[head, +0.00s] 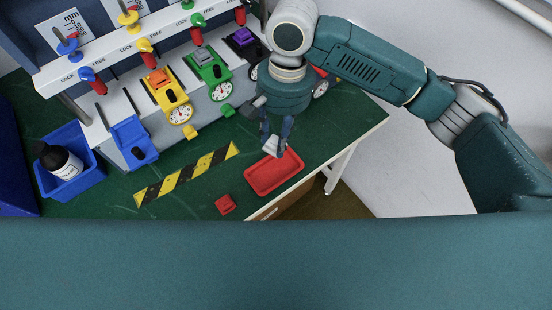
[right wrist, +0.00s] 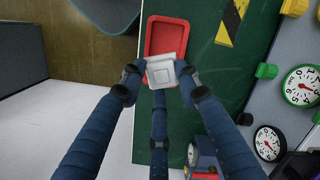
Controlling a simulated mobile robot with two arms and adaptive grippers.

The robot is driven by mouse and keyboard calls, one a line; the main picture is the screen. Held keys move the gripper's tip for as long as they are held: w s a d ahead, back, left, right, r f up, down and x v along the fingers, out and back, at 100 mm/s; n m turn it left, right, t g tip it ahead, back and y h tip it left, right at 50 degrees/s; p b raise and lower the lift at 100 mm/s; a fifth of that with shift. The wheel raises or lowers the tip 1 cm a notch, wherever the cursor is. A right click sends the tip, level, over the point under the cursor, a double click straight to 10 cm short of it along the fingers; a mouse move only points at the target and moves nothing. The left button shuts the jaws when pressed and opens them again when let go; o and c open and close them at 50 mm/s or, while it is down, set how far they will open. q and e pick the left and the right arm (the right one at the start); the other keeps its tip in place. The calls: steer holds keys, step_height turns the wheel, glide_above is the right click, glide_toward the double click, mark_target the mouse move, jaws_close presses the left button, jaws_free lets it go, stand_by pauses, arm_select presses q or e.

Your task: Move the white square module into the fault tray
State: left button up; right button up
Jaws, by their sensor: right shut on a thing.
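The white square module (head: 271,147) is held between the fingertips of my right gripper (head: 277,147). In the right wrist view the module (right wrist: 162,72) shows its square face between the fingers (right wrist: 160,78). The red tray (head: 274,174), which looks like the fault tray, lies on the green table near its front right edge. The held module is at the tray's far edge in the head view and overlaps the near end of the tray (right wrist: 151,40) in the right wrist view. I cannot tell its height above the tray. My left gripper is not in view.
A red square block (head: 225,204) lies left of the tray. A yellow-black striped strip (head: 187,174) crosses the table. A blue bin (head: 81,186) holds a bottle.

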mark_target(276, 172)
step_height(276, 172, down, 14)
stand_by(0.4)
steer(key=shift+w, duration=0.1)
steer(key=o, duration=1.2)
steer(key=shift+f, duration=0.1)
steer(key=shift+o, duration=0.2)
step_height(276, 172, up, 12)
steer(key=w+d, duration=0.1)
steer(key=shift+w+b, duration=0.3)
